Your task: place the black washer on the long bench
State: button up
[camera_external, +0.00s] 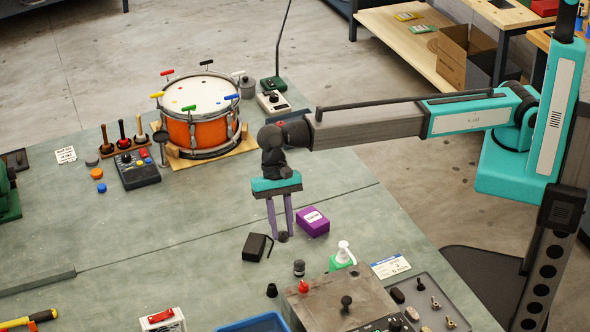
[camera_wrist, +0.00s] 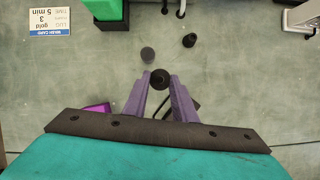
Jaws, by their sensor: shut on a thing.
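My gripper (camera_external: 282,234) is shut on a small dark round piece, which appears to be the black washer (camera_wrist: 160,79). In the external view the washer (camera_external: 283,237) shows between the purple fingertips. The fingers point straight down over the long bench (camera_external: 200,240), a broad grey-green top. The washer is close to the bench surface, but I cannot tell whether it touches. The bench also fills the wrist view behind the fingertips (camera_wrist: 230,80).
A purple box (camera_external: 313,222) stands right of the fingers, and a black box (camera_external: 255,247) stands left of them. A dark jar (camera_external: 299,268) and a black cone (camera_external: 272,290) stand nearer the camera. The drum (camera_external: 200,125) is farther back. Open bench lies to the left.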

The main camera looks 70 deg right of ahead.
jog(key=w+d+m+b, duration=0.1)
jog(key=w+d, duration=0.4)
jog(key=d, duration=0.7)
jog(key=w+d+m+t, duration=0.15)
jog(key=w+d, duration=0.45)
jog(key=d, duration=0.7)
jog(key=w+d+m+b, duration=0.15)
jog(key=w+d, duration=0.35)
jog(key=d, duration=0.7)
jog(key=s+d, duration=0.3)
jog(key=d, duration=0.9)
jog(key=s+d, duration=0.4)
jog(key=d, duration=0.8)
jog(key=shift+s+d+f+n+g+b, duration=0.15)
jog(key=shift+s+n+g, duration=0.3)
jog(key=shift+s+n, duration=0.65)
jog(key=shift+s+d+n+g+b, duration=0.2)
jog(key=shift+s+n+g, duration=0.2)
jog(key=shift+s+n, duration=0.7)
